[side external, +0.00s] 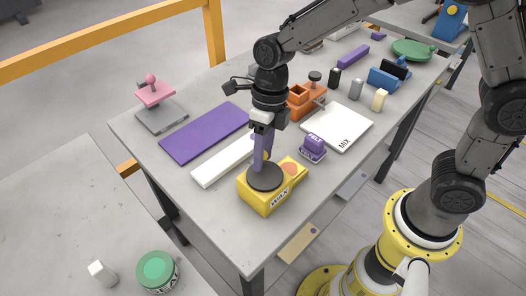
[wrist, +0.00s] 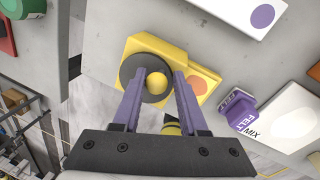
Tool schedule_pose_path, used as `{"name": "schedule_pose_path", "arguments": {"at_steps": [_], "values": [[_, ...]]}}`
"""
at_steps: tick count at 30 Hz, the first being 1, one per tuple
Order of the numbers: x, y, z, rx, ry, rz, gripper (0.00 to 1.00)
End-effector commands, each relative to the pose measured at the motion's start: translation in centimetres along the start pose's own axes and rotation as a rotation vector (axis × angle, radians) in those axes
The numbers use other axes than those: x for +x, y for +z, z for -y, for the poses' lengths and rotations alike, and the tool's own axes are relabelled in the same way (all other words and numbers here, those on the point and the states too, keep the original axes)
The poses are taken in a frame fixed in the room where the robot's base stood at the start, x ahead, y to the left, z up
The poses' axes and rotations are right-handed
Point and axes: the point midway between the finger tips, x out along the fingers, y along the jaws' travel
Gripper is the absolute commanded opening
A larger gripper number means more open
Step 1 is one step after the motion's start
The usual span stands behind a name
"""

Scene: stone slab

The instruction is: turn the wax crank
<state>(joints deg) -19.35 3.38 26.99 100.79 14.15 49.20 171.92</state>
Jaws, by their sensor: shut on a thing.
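The wax box (side external: 258,200) is a yellow block with WAX on its front, near the slab's front corner. A dark round crank disc (side external: 266,180) lies on its top, next to an orange round patch (side external: 291,169). In the wrist view the disc (wrist: 128,70) carries a yellow ball knob (wrist: 157,83), off its centre. My gripper (side external: 262,160) points down over the disc, its purple fingers shut on the knob. In the wrist view the gripper (wrist: 160,80) has one finger on each side of the knob. The fingers mostly hide the knob in the side view.
A purple FELT block (side external: 313,148) and a white MIX board (side external: 338,127) lie to the right. A white strip (side external: 222,162) and a purple mat (side external: 203,133) lie to the left. An orange device (side external: 305,99) stands behind. The slab's front edge is close to the wax box.

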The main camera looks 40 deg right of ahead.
Motion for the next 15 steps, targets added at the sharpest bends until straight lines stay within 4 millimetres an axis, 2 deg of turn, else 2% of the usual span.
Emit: {"name": "schedule_pose_path", "arguments": {"at_steps": [1, 9, 10, 13, 15], "values": [[0.65, -0.69, -0.44, 0.007, 0.011, -0.027, 0.00], [0.66, -0.69, -0.43, 0.007, 0.011, -0.027, 0.00], [0.66, -0.69, -0.43, 0.007, 0.011, -0.027, 0.44], [0.60, -0.61, -0.42, 0.007, 0.011, -0.024, 0.61], [0.50, -0.50, -0.38, 0.006, 0.010, -0.020, 0.61]]}}
